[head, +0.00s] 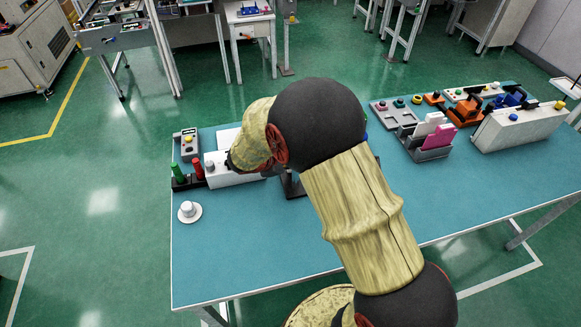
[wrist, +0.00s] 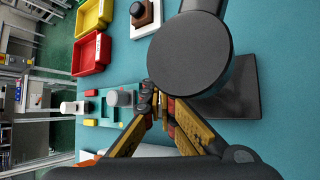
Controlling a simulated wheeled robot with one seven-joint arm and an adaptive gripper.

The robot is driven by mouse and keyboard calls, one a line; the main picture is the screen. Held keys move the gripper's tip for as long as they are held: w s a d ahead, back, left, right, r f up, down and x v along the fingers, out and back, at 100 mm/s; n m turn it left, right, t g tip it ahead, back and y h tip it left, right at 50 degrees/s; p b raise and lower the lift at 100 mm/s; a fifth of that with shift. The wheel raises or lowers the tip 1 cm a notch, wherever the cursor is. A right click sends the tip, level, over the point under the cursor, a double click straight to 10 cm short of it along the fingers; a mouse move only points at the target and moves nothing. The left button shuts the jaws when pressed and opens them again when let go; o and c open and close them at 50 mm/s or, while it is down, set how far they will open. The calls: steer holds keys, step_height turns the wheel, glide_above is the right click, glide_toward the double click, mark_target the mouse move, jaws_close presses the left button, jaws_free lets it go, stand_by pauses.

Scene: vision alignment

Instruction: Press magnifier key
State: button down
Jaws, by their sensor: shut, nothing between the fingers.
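A white box with a grey round knob (head: 209,165) stands at the left end of the teal table in the head view. My gripper (wrist: 158,104) is shut and empty, between the knob and the black base. Contact with the knob cannot be told. In the head view my arm hides most of this area, and no key marking is readable.
A white console (head: 518,127) and card holder (head: 430,145) stand at right. The wrist view shows red (wrist: 90,53) and yellow bins. The front table area is clear.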

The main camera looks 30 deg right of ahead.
steer(key=shift+r+p, duration=1.85)
steer(key=shift+r, duration=1)
